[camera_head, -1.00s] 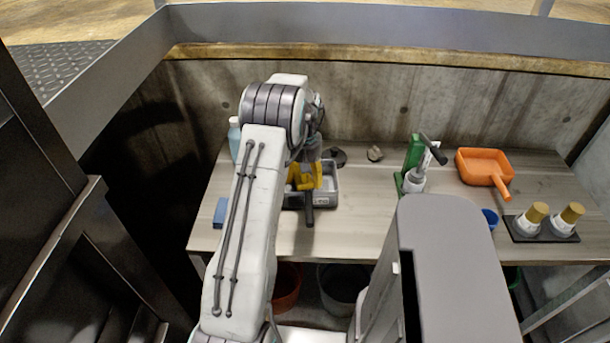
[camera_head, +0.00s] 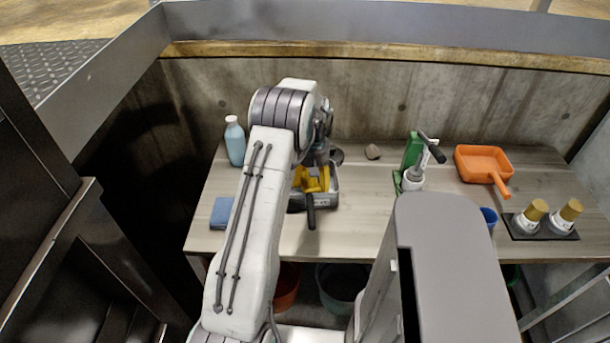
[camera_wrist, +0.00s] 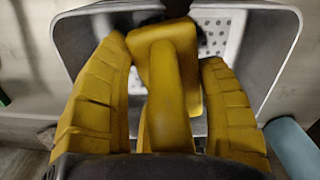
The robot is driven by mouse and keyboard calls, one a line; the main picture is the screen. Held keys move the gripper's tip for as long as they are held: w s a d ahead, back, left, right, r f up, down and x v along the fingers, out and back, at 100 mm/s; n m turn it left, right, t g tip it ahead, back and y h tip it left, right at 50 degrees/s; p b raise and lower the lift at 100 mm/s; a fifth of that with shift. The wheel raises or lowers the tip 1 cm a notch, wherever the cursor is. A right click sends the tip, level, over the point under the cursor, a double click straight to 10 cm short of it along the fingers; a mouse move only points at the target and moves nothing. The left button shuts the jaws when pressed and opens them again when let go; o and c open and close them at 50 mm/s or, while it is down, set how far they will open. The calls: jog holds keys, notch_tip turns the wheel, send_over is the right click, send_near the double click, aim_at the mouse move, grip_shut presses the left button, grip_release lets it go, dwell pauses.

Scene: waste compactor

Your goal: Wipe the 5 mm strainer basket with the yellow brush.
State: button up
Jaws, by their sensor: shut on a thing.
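The strainer basket (camera_head: 330,202) is a grey metal tray on the left part of the bench, with a dark handle (camera_head: 311,213) toward the front. In the wrist view its rim (camera_wrist: 285,50) and its floor with round holes show. The yellow brush (camera_wrist: 172,85) is between the two yellow fingers of my gripper (camera_wrist: 168,100), which is shut on its handle. The brush head is over or inside the basket. Its bristles are mostly hidden, so I cannot tell whether they touch the basket floor. In the head view my arm partly covers the basket and brush.
A light blue bottle (camera_head: 235,142) and a blue block (camera_head: 222,212) are at the left. A small brown lump (camera_head: 373,152) lies behind. A green-stand device (camera_head: 412,160), orange scoop (camera_head: 483,163), blue cup (camera_head: 489,216) and gold-capped containers (camera_head: 536,211) are at the right.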

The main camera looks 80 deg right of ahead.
aim_at(302, 178)
jog(key=shift+s+r, duration=0.3)
jog(key=shift+s, duration=0.3)
jog(key=shift+s+d+r, duration=0.15)
jog(key=shift+w+a+r, duration=0.1)
jog(key=shift+w+a, duration=0.05)
jog(key=shift+w, duration=0.9)
jog(key=shift+w+a+r, duration=0.1)
jog(key=shift+w, duration=0.95)
jog(key=shift+d+r, duration=0.1)
jog(key=shift+d, duration=0.35)
jog(key=shift+s+d+p, duration=0.15)
jog(key=shift+s+p, duration=0.15)
jog(key=shift+s, duration=0.65)
jog(key=shift+s+d+p, duration=0.1)
jog(key=shift+s+p, duration=0.15)
jog(key=shift+s, duration=0.65)
jog(key=shift+s+r, duration=0.15)
